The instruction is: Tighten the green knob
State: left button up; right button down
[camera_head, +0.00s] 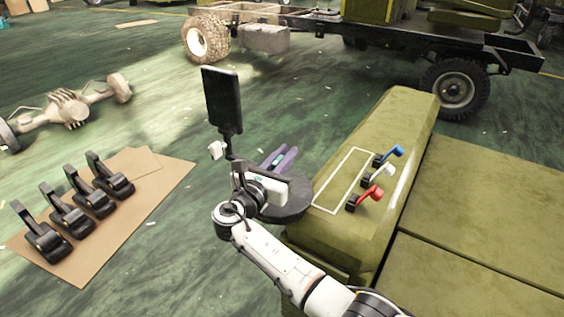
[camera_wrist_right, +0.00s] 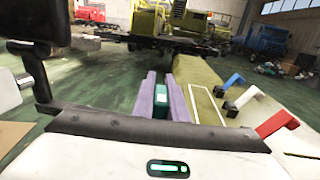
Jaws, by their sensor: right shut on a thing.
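The green knob (camera_wrist_right: 160,104) shows as a small teal block in the right wrist view, between the two purple fingers of my right gripper (camera_wrist_right: 161,92). The fingers are shut on it from both sides. In the head view my right gripper (camera_head: 279,159) is left of the olive box (camera_head: 405,125), with a bit of teal between the fingers. What the knob sits on is hidden. On the box, a blue lever (camera_head: 391,155), a white lever (camera_head: 380,174) and a red lever (camera_head: 367,195) stand in a row beside a white outlined rectangle. My left gripper is not in view.
Several black pedal-like parts (camera_head: 87,200) stand on a cardboard sheet (camera_head: 150,178) at the left. An axle (camera_head: 70,106) lies on the green floor behind them. A truck chassis with wheels (camera_head: 455,87) is at the back. Open floor lies between.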

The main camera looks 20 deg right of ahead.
aim_at(272, 169)
jog(key=shift+s+d+f+m+g+h+b, duration=0.1)
jog(key=shift+s+m+g+h+b, duration=0.05)
jog(key=shift+m+g+h+b, duration=0.4)
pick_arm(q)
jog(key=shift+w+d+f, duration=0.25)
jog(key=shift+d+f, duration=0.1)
pick_arm(e)
jog(key=shift+g, duration=0.25)
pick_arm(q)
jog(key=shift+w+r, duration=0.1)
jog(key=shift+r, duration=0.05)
pick_arm(e)
jog(key=shift+d, duration=0.1)
jog(key=c, duration=1.8)
grip_release()
jog(key=shift+o, duration=0.2)
jog(key=shift+s, duration=0.1)
jog(key=v, duration=1)
jog(key=shift+a, duration=0.2)
